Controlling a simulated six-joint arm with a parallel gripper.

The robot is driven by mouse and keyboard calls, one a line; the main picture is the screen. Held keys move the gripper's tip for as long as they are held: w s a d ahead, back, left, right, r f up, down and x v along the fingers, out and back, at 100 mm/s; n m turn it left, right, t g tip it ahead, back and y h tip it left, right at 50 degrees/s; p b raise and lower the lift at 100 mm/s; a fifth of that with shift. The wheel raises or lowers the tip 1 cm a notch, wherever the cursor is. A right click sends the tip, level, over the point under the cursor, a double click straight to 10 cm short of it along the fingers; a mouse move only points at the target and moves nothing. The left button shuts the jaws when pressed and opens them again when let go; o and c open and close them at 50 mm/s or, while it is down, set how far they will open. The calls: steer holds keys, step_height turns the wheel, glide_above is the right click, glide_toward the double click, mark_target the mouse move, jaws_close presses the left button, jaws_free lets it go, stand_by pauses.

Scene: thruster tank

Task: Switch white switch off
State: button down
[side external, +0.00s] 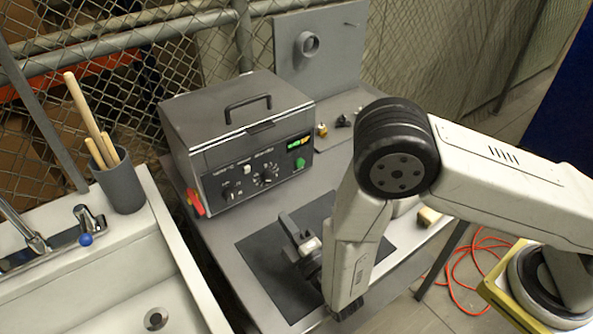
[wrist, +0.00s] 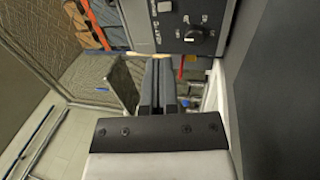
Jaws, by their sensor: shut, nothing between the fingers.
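The grey box (side external: 232,140) with a dark front panel stands on the bench in the side external view. A small white switch (side external: 247,170) sits in the panel's middle, between dials and knobs; its on or off position is too small to tell. In the wrist view a white square piece (wrist: 164,6), which looks like this switch, shows at the top edge, near a black knob (wrist: 200,36). My gripper (side external: 288,222) is in front of and below the panel, over the dark mat, apart from the box. In the wrist view its fingers (wrist: 160,75) are shut and empty.
A green knob (side external: 300,163) and a lit display (side external: 299,143) are on the panel's right. A red piece (side external: 195,203) sits by the box's lower left. A sink (side external: 120,285) and a cup (side external: 121,185) with wooden sticks stand left. The dark mat (side external: 270,265) is mostly clear.

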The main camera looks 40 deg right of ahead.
mark_target(247, 168)
steer(key=x, duration=1.3)
steer(key=shift+r, duration=0.1)
